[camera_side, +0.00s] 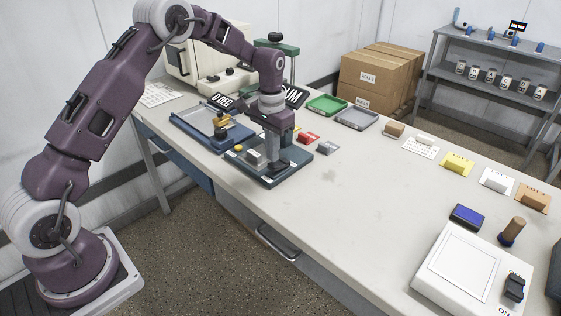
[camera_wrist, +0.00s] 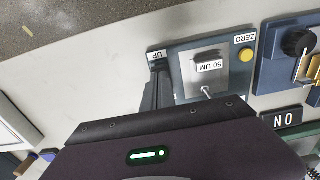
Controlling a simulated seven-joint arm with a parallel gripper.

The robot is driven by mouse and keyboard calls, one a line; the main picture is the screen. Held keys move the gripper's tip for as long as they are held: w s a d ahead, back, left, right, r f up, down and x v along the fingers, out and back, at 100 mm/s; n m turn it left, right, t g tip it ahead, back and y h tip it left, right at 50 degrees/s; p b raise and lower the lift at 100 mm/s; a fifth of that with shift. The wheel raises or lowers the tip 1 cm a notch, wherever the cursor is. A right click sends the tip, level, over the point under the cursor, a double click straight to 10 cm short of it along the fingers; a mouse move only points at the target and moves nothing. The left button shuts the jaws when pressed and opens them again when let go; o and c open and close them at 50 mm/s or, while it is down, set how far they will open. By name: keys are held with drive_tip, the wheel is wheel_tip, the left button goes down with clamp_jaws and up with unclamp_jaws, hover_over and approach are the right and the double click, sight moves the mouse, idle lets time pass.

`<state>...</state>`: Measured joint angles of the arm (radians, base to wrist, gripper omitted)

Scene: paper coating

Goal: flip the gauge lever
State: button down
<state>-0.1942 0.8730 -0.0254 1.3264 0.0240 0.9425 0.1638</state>
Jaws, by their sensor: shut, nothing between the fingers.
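The gauge (camera_side: 258,176) is a dark teal plate on the bench, below my arm in the side view. In the wrist view the gauge plate (camera_wrist: 181,90) carries a grey panel marked "50 UM", a yellow button (camera_wrist: 246,55) beside "ZERO", and a small metal stalk (camera_wrist: 206,92). A black lever (camera_wrist: 158,66) sits at the end marked "UP". My gripper (camera_side: 273,164) is shut and points down at the lever end of the gauge. In the wrist view the gripper's fingers (camera_wrist: 156,84) are at the lever; whether they touch it is unclear.
A blue tray-like station with brass parts (camera_side: 220,127) stands left of the gauge. Small red (camera_side: 308,138) and grey (camera_side: 328,148) blocks lie to its right. Green (camera_side: 326,105) and grey (camera_side: 356,118) trays sit behind. The bench right of the gauge (camera_side: 370,200) is clear.

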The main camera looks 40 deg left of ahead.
drive_tip(key=shift+f, duration=1.2)
idle(0.6)
drive_tip(key=shift+r, duration=3.5)
wheel_tip(320, 180, up, 6)
hover_over(273, 165)
drive_tip(key=s+d, duration=0.2)
drive_tip(key=s, duration=0.1)
drive_tip(key=s+d+r+t, duration=0.2)
drive_tip(key=s+d+r, duration=0.1)
drive_tip(key=s+r, duration=0.7)
drive_tip(key=s+d+t, duration=0.1)
drive_tip(key=s+d, duration=0.1)
drive_tip(key=s, duration=0.8)
drive_tip(key=s+d+t, duration=0.1)
drive_tip(key=s+t, duration=0.1)
drive_tip(key=s, duration=0.9)
drive_tip(key=shift+d+f+t, duration=0.25)
drive_tip(key=shift+d+t, duration=0.05)
drive_tip(key=shift+d, duration=0.05)
